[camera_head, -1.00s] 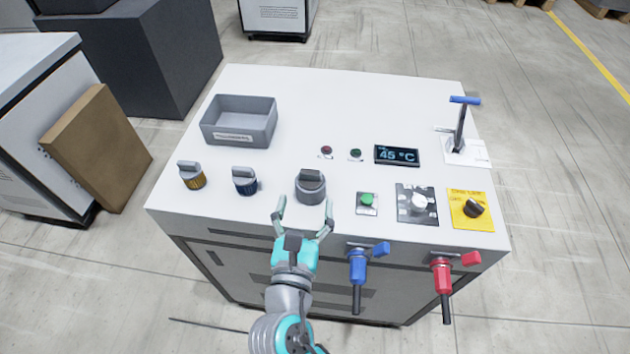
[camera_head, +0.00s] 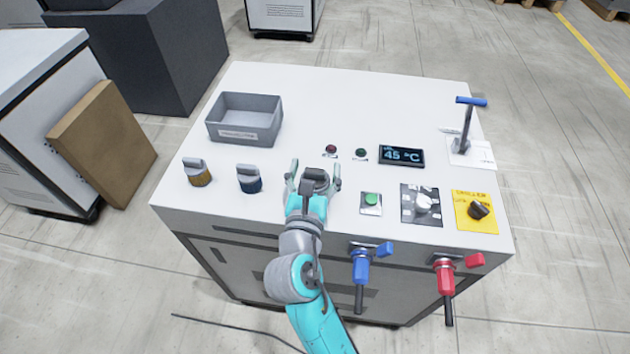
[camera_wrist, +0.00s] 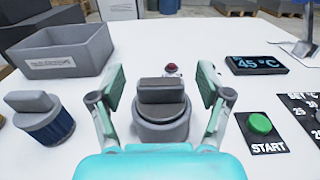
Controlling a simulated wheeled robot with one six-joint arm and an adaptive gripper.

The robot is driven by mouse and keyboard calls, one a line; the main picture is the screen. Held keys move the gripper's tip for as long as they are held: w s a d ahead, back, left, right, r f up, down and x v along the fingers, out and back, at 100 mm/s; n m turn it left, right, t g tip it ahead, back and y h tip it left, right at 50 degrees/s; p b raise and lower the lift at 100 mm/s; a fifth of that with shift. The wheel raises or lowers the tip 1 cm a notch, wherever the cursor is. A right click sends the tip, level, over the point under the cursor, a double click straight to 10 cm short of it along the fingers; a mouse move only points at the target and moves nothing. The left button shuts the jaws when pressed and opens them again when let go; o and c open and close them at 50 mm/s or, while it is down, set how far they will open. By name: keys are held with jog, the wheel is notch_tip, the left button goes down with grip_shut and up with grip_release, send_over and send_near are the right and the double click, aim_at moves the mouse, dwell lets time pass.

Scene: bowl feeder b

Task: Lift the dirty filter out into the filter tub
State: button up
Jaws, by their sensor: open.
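A grey round housing with a ridged grey cap (camera_head: 315,175) stands on the white top; it also shows in the wrist view (camera_wrist: 162,95). A filter under that cap is hidden, so I cannot tell whether it is dirty. My gripper (camera_head: 314,165) is open, with one finger on each side of the cap and gaps showing in the wrist view (camera_wrist: 160,76). The filter tub (camera_head: 245,133), a grey open box with a label on its front, is at the back left and looks empty. It also shows in the wrist view (camera_wrist: 62,62).
A grey-capped filter with a yellow-brown body (camera_head: 199,178) and one with a blue body (camera_head: 249,184) stand left of my gripper. A green START button (camera_head: 371,200), a dial (camera_head: 422,203) and a 45 °C display (camera_head: 401,156) are on the right.

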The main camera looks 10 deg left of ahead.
aim_at(315, 170)
jog(key=c, duration=1.3)
notch_tip(315, 170, up, 10)
jog(key=shift+r, duration=0.1)
